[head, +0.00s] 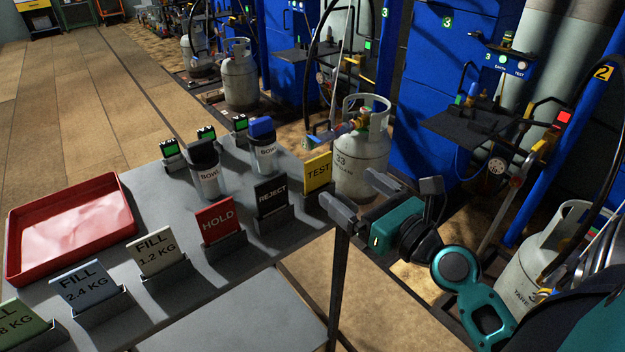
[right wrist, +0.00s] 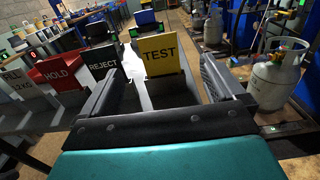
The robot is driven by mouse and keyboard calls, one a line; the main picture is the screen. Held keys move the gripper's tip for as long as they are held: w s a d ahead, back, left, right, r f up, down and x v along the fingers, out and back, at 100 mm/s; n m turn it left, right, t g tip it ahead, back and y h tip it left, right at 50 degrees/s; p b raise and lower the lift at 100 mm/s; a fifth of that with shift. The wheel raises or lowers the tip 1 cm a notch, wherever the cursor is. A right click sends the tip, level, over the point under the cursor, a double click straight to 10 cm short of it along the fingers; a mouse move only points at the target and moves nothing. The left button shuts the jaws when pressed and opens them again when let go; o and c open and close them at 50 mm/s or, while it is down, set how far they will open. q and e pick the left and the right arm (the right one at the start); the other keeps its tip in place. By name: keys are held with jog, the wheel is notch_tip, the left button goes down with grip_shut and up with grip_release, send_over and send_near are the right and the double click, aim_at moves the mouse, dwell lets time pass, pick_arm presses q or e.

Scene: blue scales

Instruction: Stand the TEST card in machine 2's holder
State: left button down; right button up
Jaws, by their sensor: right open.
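The yellow TEST card (head: 318,171) stands upright in a dark slotted stand at the right end of the grey table. It also shows in the right wrist view (right wrist: 159,55), ahead of my fingers and between their lines. My right gripper (head: 361,196) is open and empty just right of the card, its fingers pointing toward it; in the right wrist view (right wrist: 165,88) the fingers lie either side, apart from the card. I cannot pick out that machine's card holder for certain. My left gripper is out of view.
The REJECT card (head: 271,193) and HOLD card (head: 218,221) stand left of TEST, with FILL cards beyond. A gas cylinder (head: 360,160) stands close behind the gripper. A dark shelf (head: 462,125) juts out before the blue cabinet.

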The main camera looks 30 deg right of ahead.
aim_at(319, 167)
jog(key=w, duration=0.7)
jog(key=w+a, duration=0.1)
jog(key=w, duration=0.3)
jog(key=shift+w+f, duration=0.2)
jog(key=shift+w, duration=0.05)
jog(key=c, duration=1.1)
